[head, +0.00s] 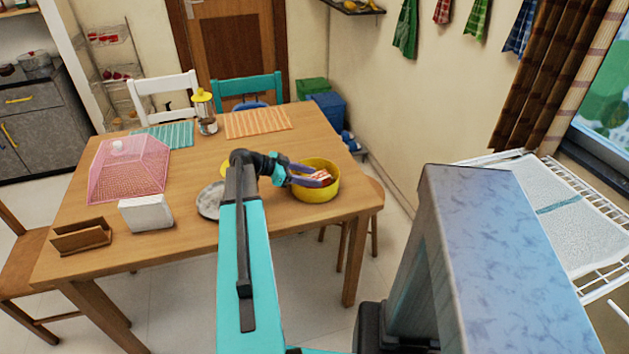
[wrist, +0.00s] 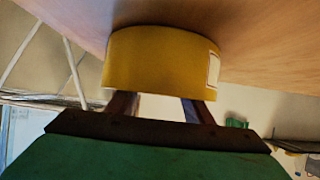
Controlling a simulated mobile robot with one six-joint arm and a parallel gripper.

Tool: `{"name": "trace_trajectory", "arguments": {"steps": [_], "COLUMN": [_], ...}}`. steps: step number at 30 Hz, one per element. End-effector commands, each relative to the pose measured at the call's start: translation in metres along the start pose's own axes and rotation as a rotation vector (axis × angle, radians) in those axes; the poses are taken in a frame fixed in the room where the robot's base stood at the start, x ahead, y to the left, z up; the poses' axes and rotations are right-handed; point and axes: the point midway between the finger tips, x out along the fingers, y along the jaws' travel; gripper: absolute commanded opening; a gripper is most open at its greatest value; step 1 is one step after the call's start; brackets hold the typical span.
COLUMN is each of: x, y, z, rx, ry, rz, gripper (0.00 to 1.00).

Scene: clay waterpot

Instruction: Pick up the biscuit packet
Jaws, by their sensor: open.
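A small red and white packet (head: 323,176), which looks like the biscuit packet, sits inside a round yellow tub (head: 318,193) near the table's right front edge. My gripper (head: 313,179) is open, with its purple fingers over the tub's left rim and their tips close to the packet. I cannot tell whether they touch it. In the wrist view, the tub's yellow wall (wrist: 160,62) with a pale label fills the middle. The two fingers of my gripper (wrist: 158,106) run behind that wall, so their tips and the packet are hidden there.
A grey plate (head: 209,201) lies left of the tub, partly behind my arm. A white box (head: 146,214), a brown holder (head: 82,237) and a pink mesh cover (head: 128,171) stand further left. A yellow-lidded jar (head: 205,112) and placemats are behind.

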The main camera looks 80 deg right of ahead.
Motion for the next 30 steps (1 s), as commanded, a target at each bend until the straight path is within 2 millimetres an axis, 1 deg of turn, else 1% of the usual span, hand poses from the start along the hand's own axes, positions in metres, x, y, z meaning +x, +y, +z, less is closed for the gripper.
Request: {"name": "trace_trajectory", "arguments": {"steps": [11, 18, 30], "x": [-0.0007, -0.0009, -0.0026], "y": [0.0000, -0.0001, -0.0002], "z": [0.0001, 0.0003, -0.0023], "rx": [0.000, -0.001, -0.001], "ry": [0.000, 0.000, 0.000], "rz": [0.000, 0.000, -0.001], "gripper": [0.46, 0.09, 0.09]}}
